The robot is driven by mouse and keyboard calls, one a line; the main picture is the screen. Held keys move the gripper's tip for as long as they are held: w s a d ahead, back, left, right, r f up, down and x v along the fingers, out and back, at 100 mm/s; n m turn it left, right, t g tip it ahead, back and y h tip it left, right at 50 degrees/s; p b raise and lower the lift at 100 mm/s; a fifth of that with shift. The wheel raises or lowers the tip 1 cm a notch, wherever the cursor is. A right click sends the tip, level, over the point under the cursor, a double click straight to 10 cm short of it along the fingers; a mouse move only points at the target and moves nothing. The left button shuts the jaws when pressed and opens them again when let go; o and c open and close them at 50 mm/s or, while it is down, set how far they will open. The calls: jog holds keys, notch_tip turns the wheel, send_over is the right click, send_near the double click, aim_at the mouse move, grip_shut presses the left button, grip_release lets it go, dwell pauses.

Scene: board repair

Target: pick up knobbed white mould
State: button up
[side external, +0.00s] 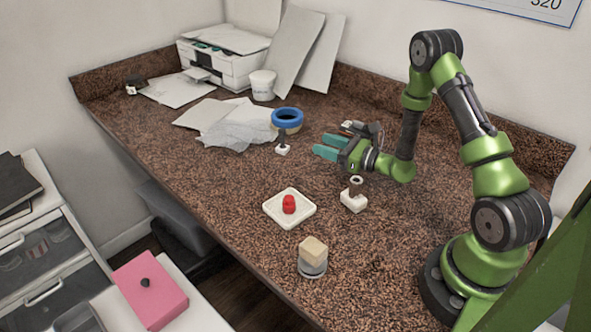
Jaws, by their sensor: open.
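Two small white pieces with dark upright knobs stand on the speckled brown counter (235,240), and I cannot tell which is the knobbed white mould. The larger white piece (353,203) has a dark post with a pale ring-like top and stands below my gripper in the picture. The smaller white piece (283,149) has a dark knob and stands to the left of my gripper, just below a blue ring. My gripper (322,146) is open and empty, its teal fingers pointing left above the counter. It appears apart from both pieces.
A white square dish (272,209) holds a red piece (289,204). A beige block (313,249) sits on a grey round base near the front edge. A blue ring (287,115), crumpled paper (240,127), a white tub (262,85) and a printer (230,67) stand further back.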

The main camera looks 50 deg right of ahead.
aim_at(282, 130)
jog(key=x, duration=1.4)
jog(key=shift+w+a, duration=0.1)
jog(key=shift+a, duration=0.05)
grip_shut()
